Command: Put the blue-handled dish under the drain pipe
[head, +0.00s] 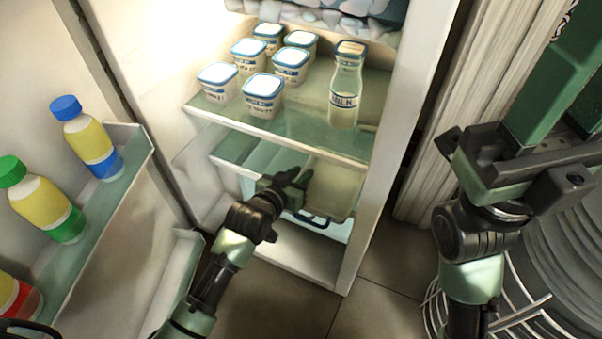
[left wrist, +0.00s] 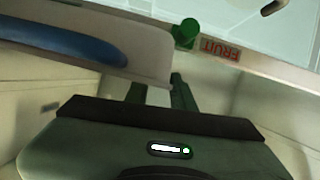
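In the left wrist view a pale tray-like body with a thick blue handle (left wrist: 75,40) fills the upper left; it looks like the blue-handled dish, and much of it is out of frame. In the head view my left gripper (head: 290,180) is inside the lower fridge compartment. A short green cylinder (left wrist: 187,32) stands near the fingertips; I cannot tell whether it is the drain pipe. My right gripper (head: 515,145) is at the right; its fingers are unclear.
White tubs (head: 262,95) and a milk bottle (head: 346,85) stand on the glass shelf (head: 300,133) above my left gripper. The open door at left holds several bottles (head: 88,135). A strip labelled FRUIT (left wrist: 220,48) is close to the fingers. Clear floor (head: 380,280) lies before the fridge.

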